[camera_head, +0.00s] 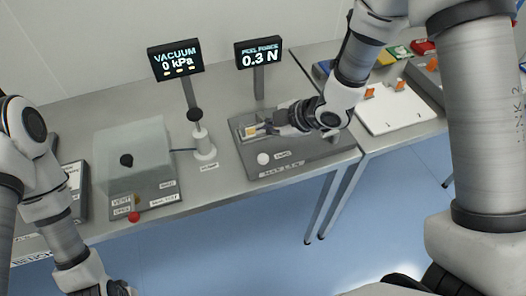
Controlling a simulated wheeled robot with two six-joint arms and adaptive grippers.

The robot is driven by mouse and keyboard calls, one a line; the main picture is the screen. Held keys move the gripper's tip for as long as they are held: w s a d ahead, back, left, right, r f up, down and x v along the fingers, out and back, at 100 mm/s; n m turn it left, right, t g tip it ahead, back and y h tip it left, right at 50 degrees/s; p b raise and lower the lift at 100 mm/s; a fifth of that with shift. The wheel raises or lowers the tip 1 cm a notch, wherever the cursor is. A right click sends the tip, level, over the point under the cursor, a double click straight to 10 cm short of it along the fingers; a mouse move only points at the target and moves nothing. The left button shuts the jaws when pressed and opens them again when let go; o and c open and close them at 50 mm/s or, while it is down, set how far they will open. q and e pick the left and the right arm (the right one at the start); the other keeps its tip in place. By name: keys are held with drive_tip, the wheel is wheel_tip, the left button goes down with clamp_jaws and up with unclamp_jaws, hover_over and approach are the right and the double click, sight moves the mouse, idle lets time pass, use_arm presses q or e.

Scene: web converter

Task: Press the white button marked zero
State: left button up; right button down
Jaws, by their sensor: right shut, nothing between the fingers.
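The white round button (263,158) sits on the front part of a grey peel-force device (310,150), with a small label, apparently ZERO, just to its right. My right gripper (273,128) is shut and empty. Its dark fingers point left over the device, behind the button in the picture and apart from it. The button is unobstructed. My left arm comes in at the left, and its end runs out at the bottom edge, so its fingers are not visible.
A display (259,53) reads PEEL FORCE 0.3 N; another display (175,60) reads VACUUM 0 kPa. A vacuum chamber (133,155) with a red knob (134,217) stands left. A white post (203,145) stands between. A white board (400,108) lies on the right table.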

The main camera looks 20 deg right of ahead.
drive_tip(key=shift+w, duration=0.1)
drive_tip(key=b, duration=0.7)
approach(259, 156)
drive_tip(key=w+a+f, duration=0.1)
drive_tip(key=w, duration=0.1)
drive_tip(key=w+a+f, duration=0.1)
drive_tip(key=w+a, duration=0.1)
drive_tip(key=shift+a+f, duration=0.2)
drive_tip(key=shift+f+b, duration=0.3)
drive_tip(key=shift+b, duration=0.05)
idle(0.4)
drive_tip(key=shift+f+b, duration=0.3)
drive_tip(key=shift+f, duration=0.1)
drive_tip(key=shift+f+b, duration=0.5)
drive_tip(key=shift+f, duration=0.1)
idle(0.6)
idle(0.3)
drive_tip(key=shift+r+p, duration=0.95)
drive_tip(key=shift+r, duration=0.15)
